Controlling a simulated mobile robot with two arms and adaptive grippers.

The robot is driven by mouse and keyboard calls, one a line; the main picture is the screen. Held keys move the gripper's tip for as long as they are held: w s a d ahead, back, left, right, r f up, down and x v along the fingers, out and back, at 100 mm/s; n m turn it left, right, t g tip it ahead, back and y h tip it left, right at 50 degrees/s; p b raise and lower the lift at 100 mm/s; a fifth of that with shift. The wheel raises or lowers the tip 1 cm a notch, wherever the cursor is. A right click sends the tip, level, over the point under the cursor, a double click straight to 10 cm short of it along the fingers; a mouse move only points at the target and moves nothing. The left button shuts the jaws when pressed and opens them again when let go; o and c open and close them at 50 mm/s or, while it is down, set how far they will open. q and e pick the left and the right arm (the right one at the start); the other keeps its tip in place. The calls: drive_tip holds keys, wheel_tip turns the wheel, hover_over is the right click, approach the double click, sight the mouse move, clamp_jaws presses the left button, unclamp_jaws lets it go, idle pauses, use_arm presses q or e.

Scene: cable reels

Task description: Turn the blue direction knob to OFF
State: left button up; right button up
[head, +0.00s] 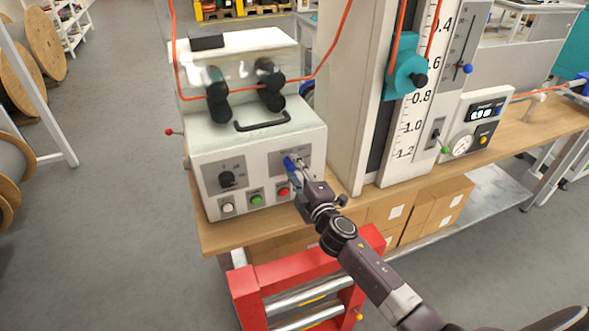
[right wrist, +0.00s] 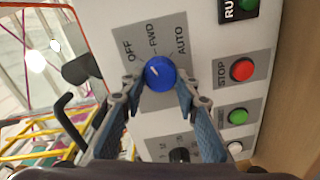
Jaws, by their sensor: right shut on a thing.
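The blue direction knob (head: 289,162) is on the front panel of the white machine (head: 205,155). In the right wrist view the knob (right wrist: 160,73) sits on a grey plate marked OFF, FWD and AUTO. A small white mark shows on its face; I cannot tell surely which label it points at. My right gripper (head: 297,167) reaches the panel from the front right. In the right wrist view its fingers (right wrist: 160,88) stand on both sides of the knob, shut on it. My left gripper is not in view.
A black knob (head: 227,180) and white (head: 227,208), green (head: 256,199) and red (head: 283,191) buttons are close by on the panel. A tall scaled column (head: 345,110) stands to the right. A red frame (head: 290,271) is below the bench (head: 222,238).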

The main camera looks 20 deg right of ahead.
drive_tip(key=shift+a+f+n, duration=0.1)
drive_tip(key=shift+n, duration=1.9)
drive_tip(key=o, duration=1.1)
drive_tip(key=shift+s, duration=0.15)
drive_tip(key=s, duration=1.1)
drive_tip(key=shift+s+r, duration=0.25)
drive_tip(key=shift+s, duration=0.15)
